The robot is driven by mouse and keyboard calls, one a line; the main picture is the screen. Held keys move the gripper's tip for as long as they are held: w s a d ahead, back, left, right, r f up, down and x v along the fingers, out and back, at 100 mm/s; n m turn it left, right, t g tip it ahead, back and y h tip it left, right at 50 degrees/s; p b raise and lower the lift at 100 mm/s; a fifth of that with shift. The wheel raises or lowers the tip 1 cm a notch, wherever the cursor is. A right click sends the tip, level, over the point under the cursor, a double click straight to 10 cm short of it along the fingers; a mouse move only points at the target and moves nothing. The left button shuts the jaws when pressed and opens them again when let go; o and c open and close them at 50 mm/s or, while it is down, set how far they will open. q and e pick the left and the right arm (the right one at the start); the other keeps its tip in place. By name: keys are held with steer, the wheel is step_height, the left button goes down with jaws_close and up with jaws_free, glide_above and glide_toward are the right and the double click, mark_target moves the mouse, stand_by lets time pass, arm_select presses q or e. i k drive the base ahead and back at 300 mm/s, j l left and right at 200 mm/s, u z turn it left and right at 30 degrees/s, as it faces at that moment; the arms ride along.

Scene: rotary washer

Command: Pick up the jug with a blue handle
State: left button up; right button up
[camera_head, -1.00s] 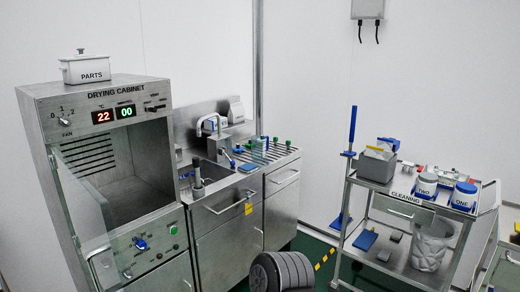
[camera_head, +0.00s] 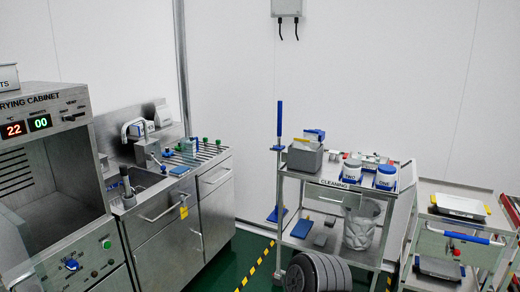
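No jug with a blue handle can be made out for certain. A small clear, bluish vessel (camera_head: 188,147) stands on the ribbed drainer of the sink counter, among green-topped items; it is too small to tell whether it is a jug or has a handle. Neither of my grippers is in view.
The drying cabinet (camera_head: 58,152) is at the left, beside the steel sink unit (camera_head: 160,228). A cleaning trolley (camera_head: 335,186) carries a grey box (camera_head: 305,157) and white-and-blue tubs (camera_head: 386,177). A second trolley (camera_head: 460,222) with a blue handle bar (camera_head: 460,236) is at right. Green floor shows between.

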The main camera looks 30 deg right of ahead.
mark_target(188, 145)
steer(key=i+z, duration=0.1)
steer(key=z, duration=0.3)
steer(key=i+l+z, duration=0.1)
steer(key=z, duration=0.25)
steer(key=i+z, duration=0.15)
steer(key=z, duration=0.25)
steer(key=i+j, duration=0.15)
steer(key=i, duration=0.35)
steer(key=i+j, duration=0.2)
steer(key=i, duration=0.3)
steer(key=i+j, duration=0.15)
steer(key=i, duration=0.4)
steer(key=i+j, duration=0.15)
steer(key=i, duration=0.35)
steer(key=i+j, duration=0.2)
steer(key=i, duration=0.3)
steer(key=i+j, duration=0.15)
steer(key=i, duration=0.35)
steer(key=z, duration=0.05)
